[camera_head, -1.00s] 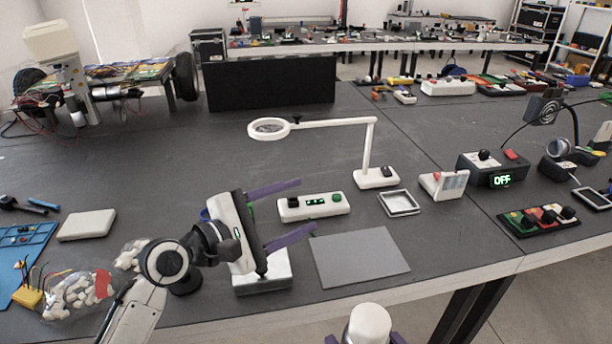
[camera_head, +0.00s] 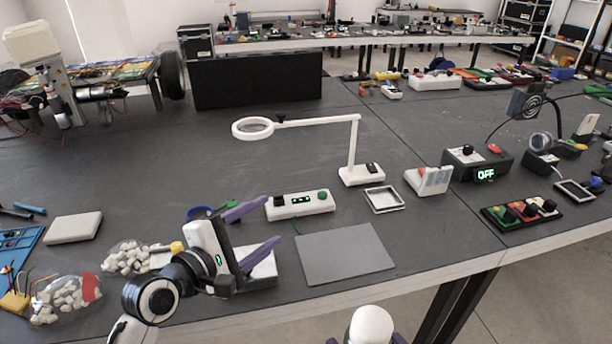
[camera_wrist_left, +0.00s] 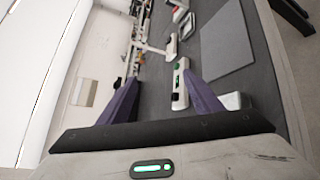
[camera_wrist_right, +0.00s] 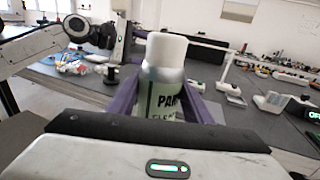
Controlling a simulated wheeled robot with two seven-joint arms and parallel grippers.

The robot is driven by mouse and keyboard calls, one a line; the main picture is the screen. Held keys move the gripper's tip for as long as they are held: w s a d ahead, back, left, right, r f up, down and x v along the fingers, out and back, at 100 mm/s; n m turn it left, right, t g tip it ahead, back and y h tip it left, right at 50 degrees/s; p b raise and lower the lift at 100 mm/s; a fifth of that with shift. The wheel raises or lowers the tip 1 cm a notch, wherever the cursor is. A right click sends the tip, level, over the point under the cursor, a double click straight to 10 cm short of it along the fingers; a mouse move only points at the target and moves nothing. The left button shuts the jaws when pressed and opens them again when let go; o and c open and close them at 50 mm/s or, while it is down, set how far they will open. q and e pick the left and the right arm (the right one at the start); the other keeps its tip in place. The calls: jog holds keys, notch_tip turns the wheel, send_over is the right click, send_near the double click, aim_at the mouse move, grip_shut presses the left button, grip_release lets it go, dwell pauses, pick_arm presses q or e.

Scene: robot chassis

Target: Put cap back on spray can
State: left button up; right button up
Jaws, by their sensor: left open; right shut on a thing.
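The spray can (camera_wrist_right: 160,100) stands upright in the right wrist view, pale green with dark lettering. A white cap-like piece (camera_wrist_right: 166,48) covers its top, and its rounded top (camera_head: 371,326) also shows at the bottom of the head view. My right gripper (camera_wrist_right: 158,98) is shut around the can's body, one purple finger on each side. My left gripper (camera_head: 273,221) is open and empty over the table, left of the grey mat, well away from the can. It also shows open in the left wrist view (camera_wrist_left: 162,80).
A grey mat (camera_head: 343,254) lies clear on the dark table. Behind it are a white box with a green button (camera_head: 299,204), a square frame (camera_head: 384,199) and a magnifier lamp (camera_head: 355,150). Bags of white pieces (camera_head: 66,297) lie at the left.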

dwell(0.3)
